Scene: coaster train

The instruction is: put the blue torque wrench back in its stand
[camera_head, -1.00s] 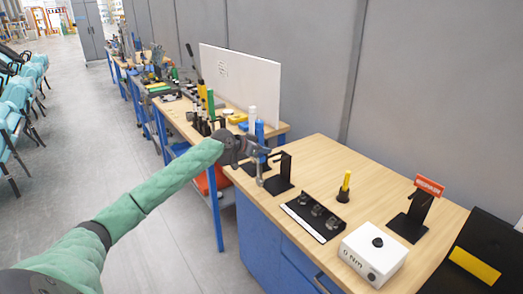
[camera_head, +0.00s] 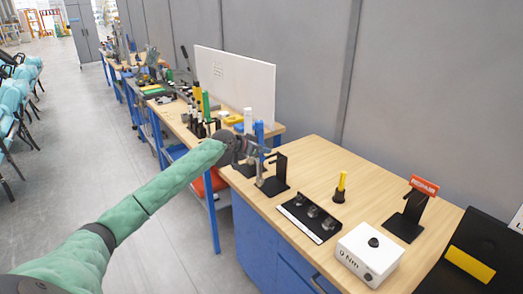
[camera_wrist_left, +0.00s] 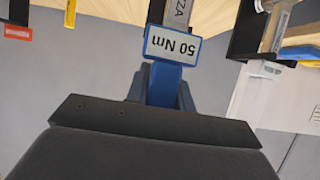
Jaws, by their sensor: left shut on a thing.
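The blue torque wrench (camera_head: 259,133) is upright in my left gripper (camera_head: 258,149), which is shut on it. Its blue handle shows above the fingers and its grey shaft hangs below. A black stand (camera_head: 278,168) is on the wooden bench just right of the wrench; whether they touch cannot be told. In the left wrist view, the wrench's blue part (camera_wrist_left: 173,46) carries an upside-down "50 Nm" label, and the fingers are around the blue part. My right gripper is not in view.
On the bench (camera_head: 320,158) are a black tray with several sockets (camera_head: 312,216), a yellow-handled tool (camera_head: 341,184), a white box (camera_head: 369,254) and a red-labelled black stand (camera_head: 412,212). A white board (camera_head: 236,90) and the grey wall are behind.

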